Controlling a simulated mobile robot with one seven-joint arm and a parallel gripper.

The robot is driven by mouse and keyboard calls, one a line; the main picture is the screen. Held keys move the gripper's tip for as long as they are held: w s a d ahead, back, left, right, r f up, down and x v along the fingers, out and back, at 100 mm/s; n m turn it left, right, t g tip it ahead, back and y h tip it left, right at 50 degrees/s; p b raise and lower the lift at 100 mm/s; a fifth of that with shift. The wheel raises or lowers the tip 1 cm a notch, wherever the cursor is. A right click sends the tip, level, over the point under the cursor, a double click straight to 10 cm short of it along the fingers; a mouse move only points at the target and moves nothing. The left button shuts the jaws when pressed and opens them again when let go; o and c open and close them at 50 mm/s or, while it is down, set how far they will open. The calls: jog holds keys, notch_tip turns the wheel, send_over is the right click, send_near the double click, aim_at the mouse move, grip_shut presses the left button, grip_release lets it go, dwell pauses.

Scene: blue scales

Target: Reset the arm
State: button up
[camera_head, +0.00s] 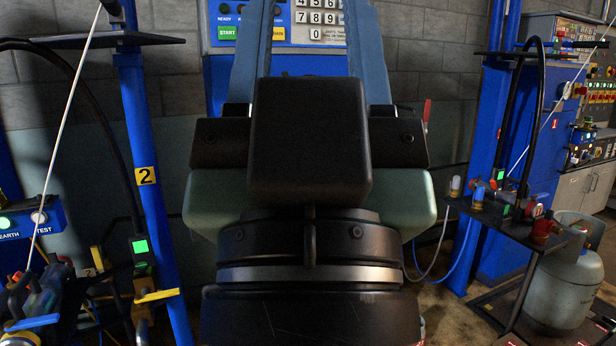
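My gripper (306,20) fills the middle of the camera_head view, seen from behind with its black wrist at the bottom. Its two blue fingers point up and away from me, with a wide gap between them. The fingertips run out of the top of the picture. Nothing shows held between the visible parts of the fingers. My gripper's body hides the middle of the scene.
A blue panel with a keypad (318,18) stands beyond my fingers. Blue posts (150,160) flank me left and right. A gas cylinder (562,275) stands at lower right, by a shelf with valves (540,228). Hoses and fittings (40,290) crowd the lower left.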

notch_tip(320, 180, up, 27)
jog(key=p, duration=2.4)
jog(key=shift+f, duration=0.15)
jog(key=shift+w+a, duration=0.1)
